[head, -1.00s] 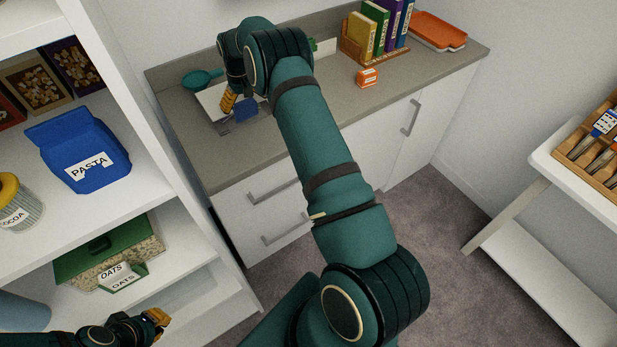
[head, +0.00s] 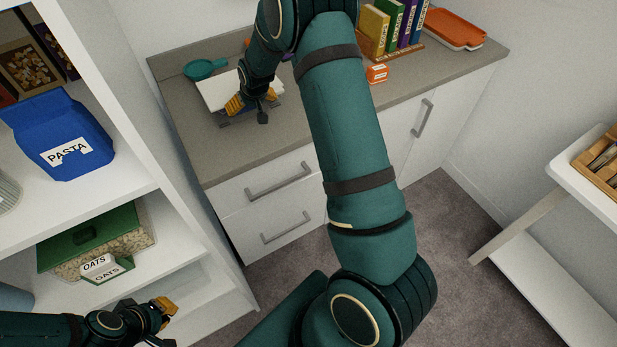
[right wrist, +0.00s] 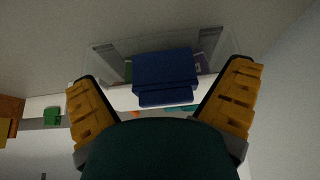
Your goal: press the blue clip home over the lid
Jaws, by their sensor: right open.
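The blue clip (right wrist: 165,75) shows in the right wrist view, in front of a clear, see-through box or lid (right wrist: 108,62). My right gripper (head: 253,101) is over the counter at the back left, its yellow fingers apart. In the right wrist view the fingers stand on either side of the clip, with gaps; I see no grip on it. In the head view my gripper hides the clip and most of the clear container. Whether the clip is seated over the lid cannot be told. My left gripper (head: 164,310) is low at the left, by the shelves, its fingers not clear.
A white flat board (head: 212,92) lies beside my right gripper on the counter (head: 180,125). A teal pan (head: 203,69) is behind it. An orange box (head: 377,74), upright books (head: 400,28) and an orange tray (head: 455,29) stand to the right. Shelves with a blue pasta bag (head: 65,140) are left.

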